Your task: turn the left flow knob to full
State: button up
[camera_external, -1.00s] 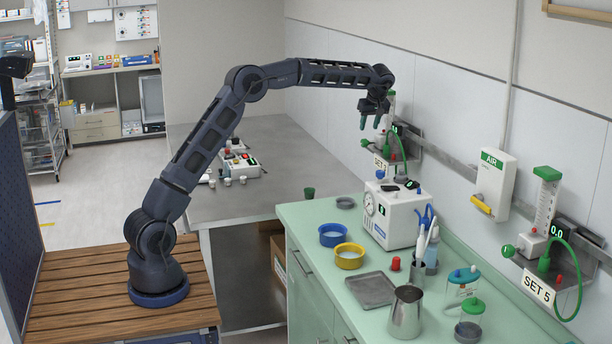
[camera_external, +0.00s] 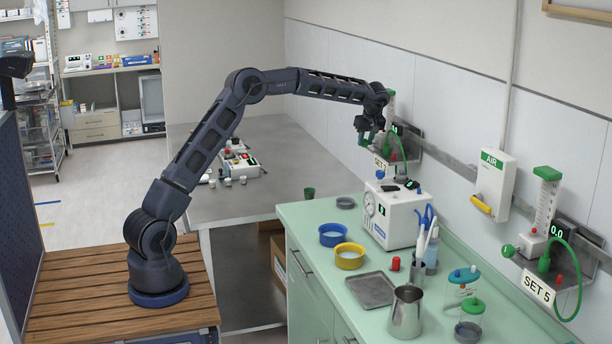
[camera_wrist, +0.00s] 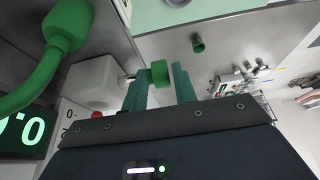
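The left flow knob (camera_wrist: 159,73) is a short green cylinder on a thin stem from a pale block in the wrist view. My gripper (camera_wrist: 161,78) has its two teal fingers apart, one on each side of the knob. The knob sits nearer the left finger, with a clear gap to the right one; contact is not clear. In the external view my gripper (camera_external: 366,139) is at the left flow meter (camera_external: 391,108) on the wall rail and hides most of the knob. The left display (camera_wrist: 22,132) shows green digits, partly cut off.
A green hose (camera_wrist: 36,76) curves close by in the wrist view. A left set sign (camera_external: 380,164) hangs below the meter. A white gauge box (camera_external: 395,216) stands on the green counter below. The right flow meter (camera_external: 544,205), reading 0.0 with a SET 5 sign, is farther right.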

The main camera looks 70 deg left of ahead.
jog(key=shift+f, duration=0.1)
jog(key=c, duration=0.4)
jog(key=shift+a, duration=0.1)
jog(key=h, duration=0.2)
jog(key=a+h, duration=0.1)
jog(key=h, duration=0.4)
jog(key=a+h, duration=0.1)
jog(key=h, duration=0.2)
jog(key=shift+f, duration=0.15)
jog(key=h, duration=0.2)
jog(key=shift+s+a+f+h, duration=0.1)
jog(key=shift+a+f+h, duration=0.1)
jog(key=shift+a+h, duration=0.15)
jog(key=h, duration=0.4)
jog(key=f+h, duration=0.1)
jog(key=h, duration=0.1)
jog(key=shift+a, duration=0.35)
jog(key=shift+o, duration=0.2)
jog(key=h, duration=0.5)
jog(key=shift+f, duration=0.4)
jog(key=shift+h, duration=0.25)
